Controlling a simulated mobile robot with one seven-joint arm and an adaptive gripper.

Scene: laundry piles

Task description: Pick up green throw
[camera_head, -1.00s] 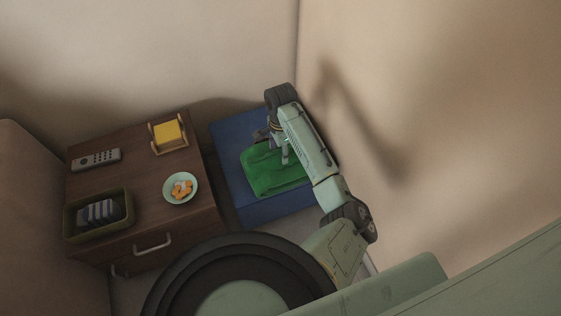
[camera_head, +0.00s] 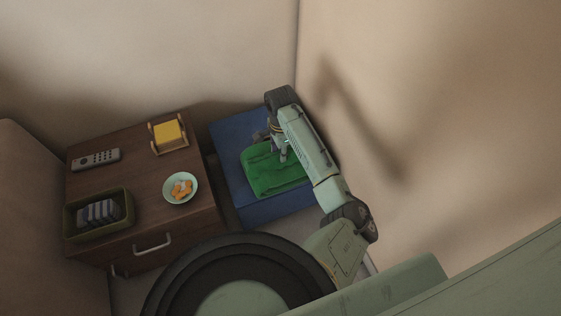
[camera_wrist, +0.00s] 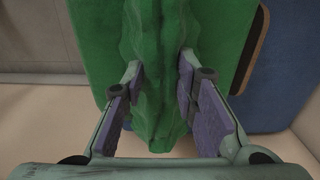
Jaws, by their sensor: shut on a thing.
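The green throw (camera_head: 276,177) lies folded on a blue surface in the head view, partly hidden behind my arm. In the wrist view the green throw (camera_wrist: 158,60) runs up between the two purple finger pads of my gripper (camera_wrist: 163,98), bunched into a ridge. My gripper (camera_head: 283,157) is shut on this ridge of cloth. The rest of the throw looks flat beneath it. From these views I cannot tell whether any of it is lifted clear.
The blue block (camera_head: 233,150) under the throw stands in the corner by the walls. A brown wooden cabinet (camera_head: 135,187) is at its left, holding a remote (camera_head: 97,159), a yellow-filled holder (camera_head: 168,133), a plate of snacks (camera_head: 181,188) and a green tray (camera_head: 72,222) with striped cloth.

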